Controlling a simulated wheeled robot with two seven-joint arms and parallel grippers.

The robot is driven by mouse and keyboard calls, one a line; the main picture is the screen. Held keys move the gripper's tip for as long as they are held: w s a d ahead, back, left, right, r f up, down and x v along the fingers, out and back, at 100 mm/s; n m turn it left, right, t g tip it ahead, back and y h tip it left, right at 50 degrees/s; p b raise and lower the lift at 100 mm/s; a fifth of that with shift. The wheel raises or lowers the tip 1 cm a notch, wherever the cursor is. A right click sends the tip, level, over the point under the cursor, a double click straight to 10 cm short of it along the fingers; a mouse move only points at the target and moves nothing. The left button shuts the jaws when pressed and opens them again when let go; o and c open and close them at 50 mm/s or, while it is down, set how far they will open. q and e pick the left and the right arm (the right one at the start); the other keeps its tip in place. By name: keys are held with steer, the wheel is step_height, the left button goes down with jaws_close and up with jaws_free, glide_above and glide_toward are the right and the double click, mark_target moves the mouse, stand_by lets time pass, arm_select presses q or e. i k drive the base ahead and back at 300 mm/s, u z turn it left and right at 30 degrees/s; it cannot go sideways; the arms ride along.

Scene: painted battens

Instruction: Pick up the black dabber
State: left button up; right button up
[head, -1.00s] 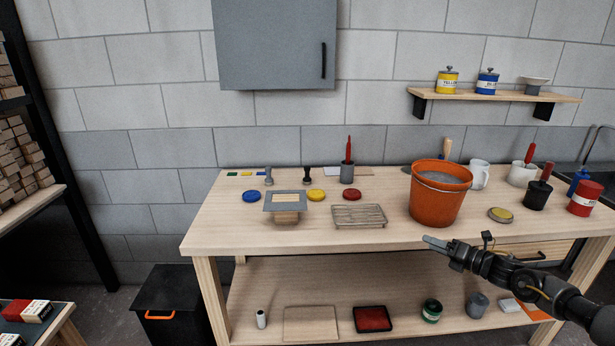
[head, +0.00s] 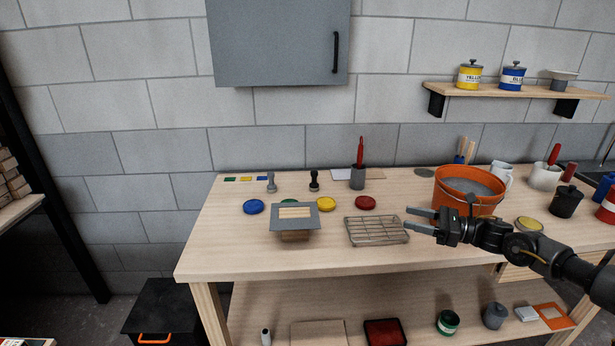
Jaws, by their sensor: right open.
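The black dabber (head: 314,181) stands upright on the table near its back edge, behind the yellow lid-like disc. A grey dabber (head: 271,182) of similar shape stands to its left. My right gripper (head: 408,218) is open and empty, in front of the orange bucket and by the right end of the wire rack in the picture. It is well to the right of the black dabber and nearer to me. My left gripper is not in view.
The wooden table (head: 225,255) holds a stencil plate on a block (head: 294,217), blue, yellow and red discs, a wire rack (head: 377,230), a grey cup with a red-handled tool (head: 358,176) and an orange bucket (head: 468,190). Bare tabletop lies around the black dabber.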

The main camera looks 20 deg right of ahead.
mark_target(314, 186)
steer(key=i, duration=1.5)
